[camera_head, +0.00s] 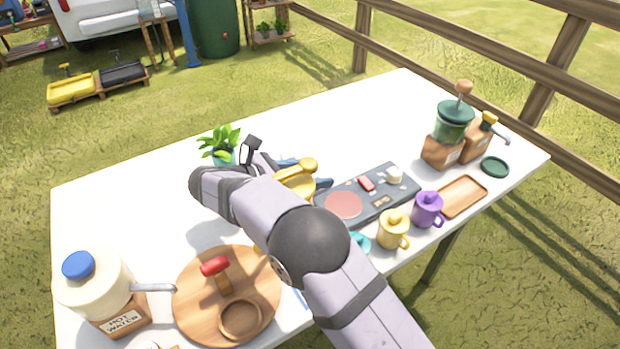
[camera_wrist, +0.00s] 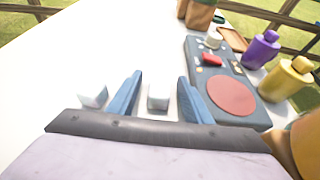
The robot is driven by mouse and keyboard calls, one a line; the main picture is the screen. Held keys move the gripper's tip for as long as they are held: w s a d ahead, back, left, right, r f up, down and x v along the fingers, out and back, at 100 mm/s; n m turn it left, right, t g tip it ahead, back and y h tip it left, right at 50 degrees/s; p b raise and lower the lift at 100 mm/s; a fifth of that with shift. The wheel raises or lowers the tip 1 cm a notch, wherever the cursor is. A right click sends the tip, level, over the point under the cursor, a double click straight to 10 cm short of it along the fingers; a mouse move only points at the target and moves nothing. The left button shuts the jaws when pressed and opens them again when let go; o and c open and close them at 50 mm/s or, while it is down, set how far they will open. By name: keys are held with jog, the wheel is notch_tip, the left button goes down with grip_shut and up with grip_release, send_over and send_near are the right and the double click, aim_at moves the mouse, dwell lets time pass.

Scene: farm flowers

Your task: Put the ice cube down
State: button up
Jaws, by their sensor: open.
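Two pale, whitish ice cubes show on the white table in the wrist view. One ice cube (camera_wrist: 158,98) sits between the two blue fingers of my gripper (camera_wrist: 160,78), with a visible gap on each side. The other ice cube (camera_wrist: 92,96) is just outside the left finger. My gripper is open, low over the table, and holds nothing. In the head view my arm hides both cubes and most of the gripper.
A dark control panel (camera_wrist: 243,108) with a red disc lies right of my gripper. Yellow (camera_head: 393,230) and purple (camera_head: 428,210) lidded mugs stand beyond it. A potted plant (camera_head: 219,143) stands behind my arm. A round wooden board (camera_head: 190,300) lies front left. The table's back middle (camera_head: 330,125) is clear.

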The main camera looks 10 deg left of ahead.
jog(key=shift+c, duration=0.3)
grip_shut()
jog(key=shift+r, duration=0.15)
jog(key=shift+r, duration=0.4)
jog(key=s+a, duration=0.2)
jog(key=a, duration=0.1)
jog(key=shift+s, duration=0.4)
notch_tip(320, 180, up, 14)
jog(key=p, duration=0.2)
jog(key=shift+p, duration=0.3)
